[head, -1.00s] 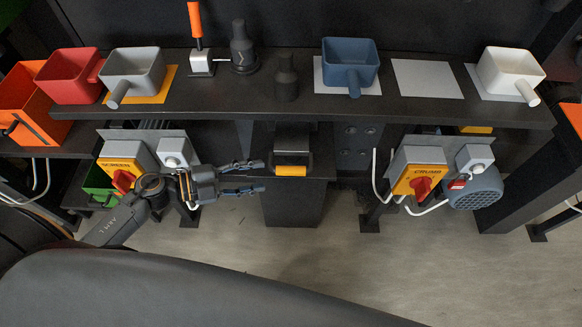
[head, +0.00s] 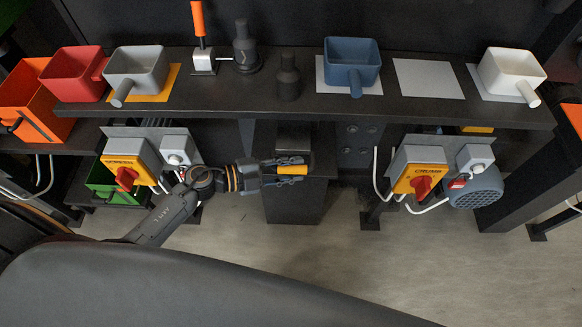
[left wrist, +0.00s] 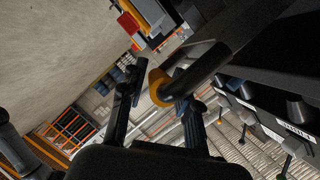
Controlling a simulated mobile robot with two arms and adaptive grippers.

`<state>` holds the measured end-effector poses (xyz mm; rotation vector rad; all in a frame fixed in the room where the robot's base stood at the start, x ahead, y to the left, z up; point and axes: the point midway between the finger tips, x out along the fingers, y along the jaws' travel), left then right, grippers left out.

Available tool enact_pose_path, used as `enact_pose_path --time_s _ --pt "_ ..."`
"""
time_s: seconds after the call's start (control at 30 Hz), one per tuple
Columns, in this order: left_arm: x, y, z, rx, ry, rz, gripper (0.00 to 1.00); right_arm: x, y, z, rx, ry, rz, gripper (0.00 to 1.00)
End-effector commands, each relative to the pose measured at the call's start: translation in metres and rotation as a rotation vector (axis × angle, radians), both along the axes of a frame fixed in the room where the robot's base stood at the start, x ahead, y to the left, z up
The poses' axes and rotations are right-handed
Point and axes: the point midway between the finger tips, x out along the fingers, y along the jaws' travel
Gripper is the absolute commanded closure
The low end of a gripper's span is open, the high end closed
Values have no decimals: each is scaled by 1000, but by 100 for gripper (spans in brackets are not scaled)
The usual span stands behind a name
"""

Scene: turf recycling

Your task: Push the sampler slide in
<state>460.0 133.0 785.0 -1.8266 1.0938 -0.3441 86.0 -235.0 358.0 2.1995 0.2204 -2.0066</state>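The sampler slide (head: 293,145) is a dark drawer-like part under the shelf's front edge, at the centre of the head view. Its orange handle grip (head: 292,170) faces me. My left gripper (head: 296,170) has come in from the left, with one finger on the far side of the handle and one on the near side. The fingers are apart. In the left wrist view the orange grip (left wrist: 159,88) on its dark bar lies between the spread fingertips (left wrist: 163,88). I cannot tell whether either finger touches it. My right gripper is not in view.
The shelf (head: 220,95) above carries a grey scoop (head: 136,68), a blue scoop (head: 352,60), a white scoop (head: 512,70) and dark bottle-shaped parts. Yellow switch boxes stand left (head: 128,160) and right (head: 415,175) below it. Floor in front is open.

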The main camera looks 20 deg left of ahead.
Motion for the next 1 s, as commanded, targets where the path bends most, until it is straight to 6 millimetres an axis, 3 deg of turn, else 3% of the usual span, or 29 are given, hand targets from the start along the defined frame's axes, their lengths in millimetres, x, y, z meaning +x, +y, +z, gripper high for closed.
enact_pose_path --time_s 0.03,0.1,0.4,0.8,1.0 --pt "0 0 0 0 0 0 85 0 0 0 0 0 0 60" --pt "0 0 0 0 0 0 99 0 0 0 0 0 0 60" --pt "4 1 0 1 -1 0 100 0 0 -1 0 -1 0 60" --pt "71 21 -2 3 -2 1 100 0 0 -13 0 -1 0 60" --pt "82 24 0 1 0 3 100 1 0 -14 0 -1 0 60"
